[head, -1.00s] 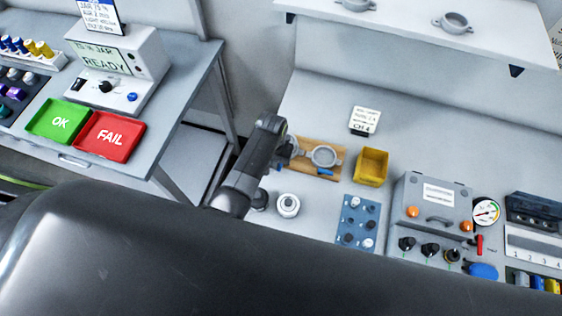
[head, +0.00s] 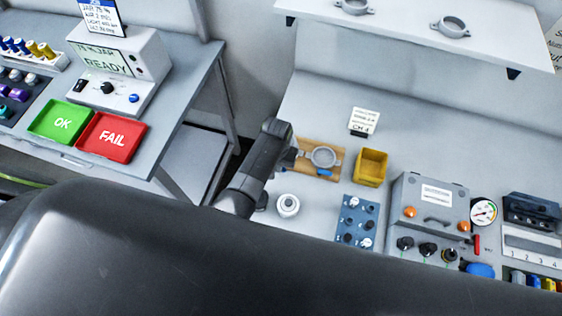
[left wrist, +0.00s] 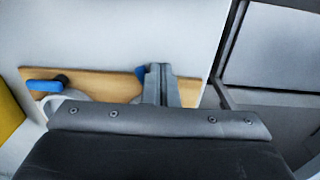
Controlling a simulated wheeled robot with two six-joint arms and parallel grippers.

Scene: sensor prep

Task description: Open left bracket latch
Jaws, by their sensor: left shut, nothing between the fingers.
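A wooden board (head: 332,146) lies on the bench, and it also shows in the left wrist view (left wrist: 103,84). The right-hand grey ring bracket (head: 323,157) stands on it with a blue latch (head: 325,173), which also shows in the left wrist view (left wrist: 44,87). The left bracket is mostly hidden behind my left arm in the head view. In the left wrist view, its blue latch (left wrist: 140,73) shows partly, just beside the fingers. My left gripper (left wrist: 159,70) is shut and empty over the board; contact with the latch cannot be told. My right gripper is out of view.
A yellow bin (head: 371,167) stands right of the board. A white round part (head: 288,205) and a blue knob panel (head: 356,221) are in front. A grey control box (head: 431,205) stands further right. A shelf (head: 405,30) overhangs the back.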

